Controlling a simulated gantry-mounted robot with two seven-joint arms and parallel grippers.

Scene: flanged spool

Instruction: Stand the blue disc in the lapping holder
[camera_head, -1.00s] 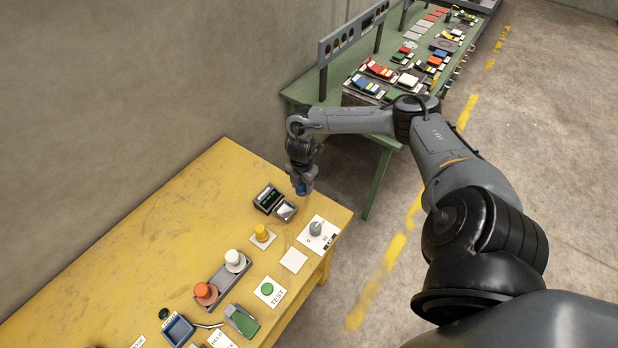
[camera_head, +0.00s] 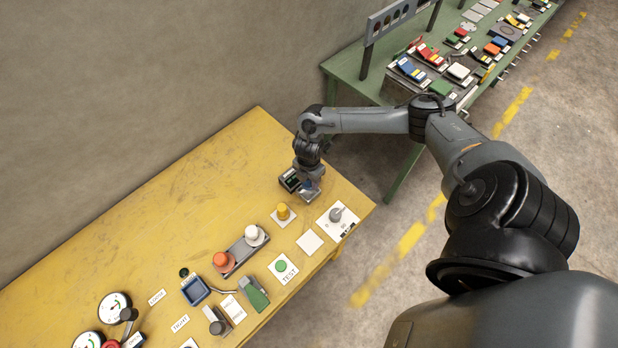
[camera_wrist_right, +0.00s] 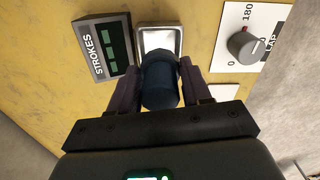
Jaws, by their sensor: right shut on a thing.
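The blue disc (camera_wrist_right: 160,82) shows in the right wrist view as a dark blue rounded piece with a broader far end. My right gripper (camera_wrist_right: 159,88) is shut on it, one finger on each side. In the head view my right gripper (camera_head: 310,186) is at the far right part of the yellow table, in front of the strokes counter. A small box with a pale shiny face and light rim (camera_wrist_right: 160,42), likely the lapping holder, lies just beyond the disc. The disc overlaps its near edge; I cannot tell whether they touch. My left gripper is not in view.
The strokes counter (camera_wrist_right: 103,47) stands left of the pale box. A dial (camera_head: 336,214) on a white plate is to the right. A yellow knob (camera_head: 283,211) and white and orange knobs on a grey base (camera_head: 238,257) stand nearer. The table's back left is clear.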

